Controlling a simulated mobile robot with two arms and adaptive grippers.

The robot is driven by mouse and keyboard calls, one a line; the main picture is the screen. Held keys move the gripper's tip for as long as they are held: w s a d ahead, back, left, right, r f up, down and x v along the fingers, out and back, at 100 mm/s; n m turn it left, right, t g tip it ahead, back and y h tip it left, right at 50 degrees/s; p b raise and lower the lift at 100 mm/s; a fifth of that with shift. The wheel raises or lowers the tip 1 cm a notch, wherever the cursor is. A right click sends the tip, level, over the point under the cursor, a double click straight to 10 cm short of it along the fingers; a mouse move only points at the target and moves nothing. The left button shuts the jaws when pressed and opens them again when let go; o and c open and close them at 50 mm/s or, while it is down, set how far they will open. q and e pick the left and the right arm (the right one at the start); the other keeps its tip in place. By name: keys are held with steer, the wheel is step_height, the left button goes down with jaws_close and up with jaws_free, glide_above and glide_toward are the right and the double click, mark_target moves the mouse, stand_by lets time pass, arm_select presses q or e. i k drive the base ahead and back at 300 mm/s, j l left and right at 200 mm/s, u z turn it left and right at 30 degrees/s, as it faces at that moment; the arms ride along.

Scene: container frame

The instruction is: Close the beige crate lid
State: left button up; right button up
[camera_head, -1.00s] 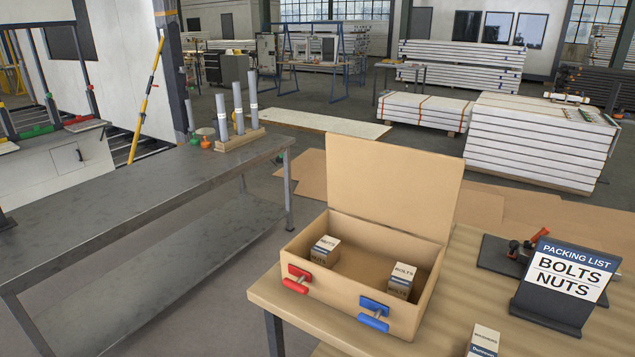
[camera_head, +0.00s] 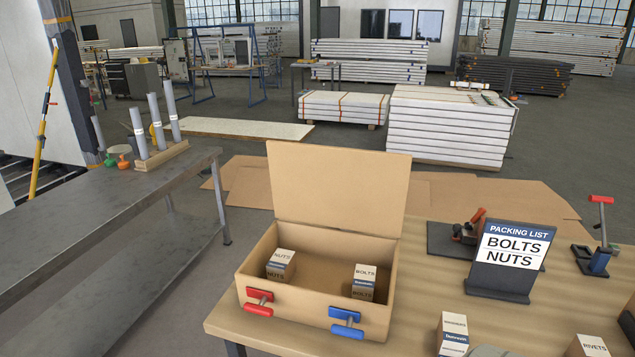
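The beige crate (camera_head: 285,315) stands on the wooden table, open at the top. Its lid (camera_head: 338,190) stands upright along the back edge, leaning slightly back. Inside are a NUTS box (camera_head: 281,265) at the left and a BOLTS box (camera_head: 363,282) at the right. A red handle (camera_head: 259,302) and a blue handle (camera_head: 346,323) are on the crate's front.
A packing list sign (camera_head: 506,262) reading BOLTS and NUTS stands right of the crate. A washers box (camera_head: 452,334) and a rivets box (camera_head: 588,346) are at the front right. A grey metal bench (camera_head: 100,220) is at the left, across a gap.

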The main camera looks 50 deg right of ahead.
mark_target(357, 189)
steer(key=i+j+u, duration=0.15)
steer(key=i, duration=0.65)
steer(key=i+j+u, duration=0.15)
steer(key=i, duration=0.65)
steer(key=i+l+z, duration=0.2)
steer(key=i+z, duration=0.15)
steer(key=z, duration=0.15)
steer(key=i+l+z, duration=0.1)
steer(key=i+z, duration=0.35)
steer(key=i+j+z, duration=0.1)
steer(key=i+z, duration=0.25)
steer(key=z, duration=0.15)
steer(key=i+j+z, duration=0.2)
steer(key=i+z, duration=0.25)
steer(key=i+l+z, duration=0.1)
steer(key=i+z, duration=0.35)
steer(key=i, duration=1.25)
steer(key=z, duration=0.45)
steer(key=i+j+z, duration=0.1)
steer(key=z, duration=0.75)
steer(key=i+j+z, duration=0.1)
steer(key=z, duration=0.3)
